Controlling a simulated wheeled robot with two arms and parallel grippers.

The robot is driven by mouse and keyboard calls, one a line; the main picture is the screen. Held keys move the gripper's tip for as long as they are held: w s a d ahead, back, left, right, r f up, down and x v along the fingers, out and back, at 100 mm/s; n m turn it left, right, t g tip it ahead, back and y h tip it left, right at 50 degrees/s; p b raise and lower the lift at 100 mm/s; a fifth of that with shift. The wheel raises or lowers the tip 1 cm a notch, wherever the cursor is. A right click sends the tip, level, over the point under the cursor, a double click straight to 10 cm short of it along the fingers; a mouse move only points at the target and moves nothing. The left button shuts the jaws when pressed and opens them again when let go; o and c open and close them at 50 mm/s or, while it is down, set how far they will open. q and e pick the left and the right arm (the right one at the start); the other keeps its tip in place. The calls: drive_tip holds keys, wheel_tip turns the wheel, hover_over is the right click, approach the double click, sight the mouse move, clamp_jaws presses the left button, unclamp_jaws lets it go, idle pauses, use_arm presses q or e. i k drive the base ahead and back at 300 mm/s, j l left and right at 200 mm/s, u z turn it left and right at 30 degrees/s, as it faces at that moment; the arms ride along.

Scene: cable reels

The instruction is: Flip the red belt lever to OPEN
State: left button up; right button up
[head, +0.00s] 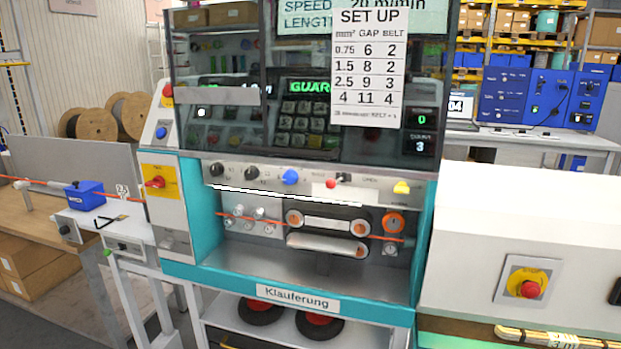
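A small red knob (331,184), which looks like the red belt lever, sits on the grey control strip (265,176) below the dark window of the teal machine. A small black part is beside it on the right, with tiny labels on both sides that are too blurred to read surely. Its exact lever position cannot be told. Below the strip, two belt units (327,243) lie one above the other, with an orange cable running across at their level. Neither of my grippers is in view.
On the same strip are black knobs (216,170), a blue knob (290,177) and a yellow button (401,187). A set-up chart (368,68) hangs on the window above. A red-and-yellow switch (155,182) is at left. A white cabinet with an emergency stop (528,289) stands at right.

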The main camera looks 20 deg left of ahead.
sight(331, 184)
drive_tip(key=j+z, duration=0.1)
drive_tip(key=z, duration=0.3)
drive_tip(key=j+z, duration=0.4)
drive_tip(key=j, duration=0.55)
drive_tip(key=j+z, duration=0.35)
drive_tip(key=j, duration=1.05)
drive_tip(key=k+j, duration=0.15)
drive_tip(key=j, duration=0.8)
